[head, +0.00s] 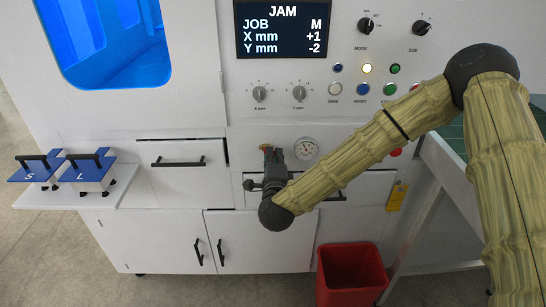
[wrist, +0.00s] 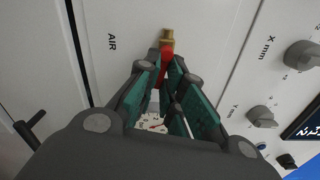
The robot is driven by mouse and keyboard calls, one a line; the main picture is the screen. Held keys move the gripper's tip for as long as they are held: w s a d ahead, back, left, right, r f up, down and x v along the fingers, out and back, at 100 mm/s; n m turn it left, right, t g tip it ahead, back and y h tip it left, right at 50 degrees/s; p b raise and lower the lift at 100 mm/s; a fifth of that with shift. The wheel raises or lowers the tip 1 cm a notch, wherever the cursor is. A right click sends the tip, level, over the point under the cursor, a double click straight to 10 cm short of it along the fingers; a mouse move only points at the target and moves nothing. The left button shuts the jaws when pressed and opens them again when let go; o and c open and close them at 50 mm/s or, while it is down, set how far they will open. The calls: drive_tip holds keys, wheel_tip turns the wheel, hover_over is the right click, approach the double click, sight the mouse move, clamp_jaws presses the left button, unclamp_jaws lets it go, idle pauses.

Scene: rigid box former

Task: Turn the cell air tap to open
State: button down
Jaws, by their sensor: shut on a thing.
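The air tap has a brass body (wrist: 167,38) and a red handle (wrist: 166,56), seen at the top middle of the wrist view beside the AIR lettering. In the head view the brass part (head: 265,147) shows just above my gripper (head: 268,160), and the handle is hidden. In the wrist view my gripper (wrist: 165,68) has its green-padded fingers closed on the red handle, one on each side. The handle runs from the brass body down between the fingertips in that view.
A pressure gauge (head: 306,149) sits just right of the tap. Knobs and coloured buttons (head: 363,89) are above, under a screen reading JAM (head: 284,29). A drawer (head: 190,173) is at left, a red bin (head: 350,275) below, and a yellow tag (head: 396,196) hangs at right.

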drive_tip(key=shift+r+n, duration=0.2)
drive_tip(key=shift+n, duration=0.9)
drive_tip(key=c, duration=1.5)
unclamp_jaws()
drive_tip(key=shift+c, duration=0.2)
drive_tip(key=s, duration=1.2)
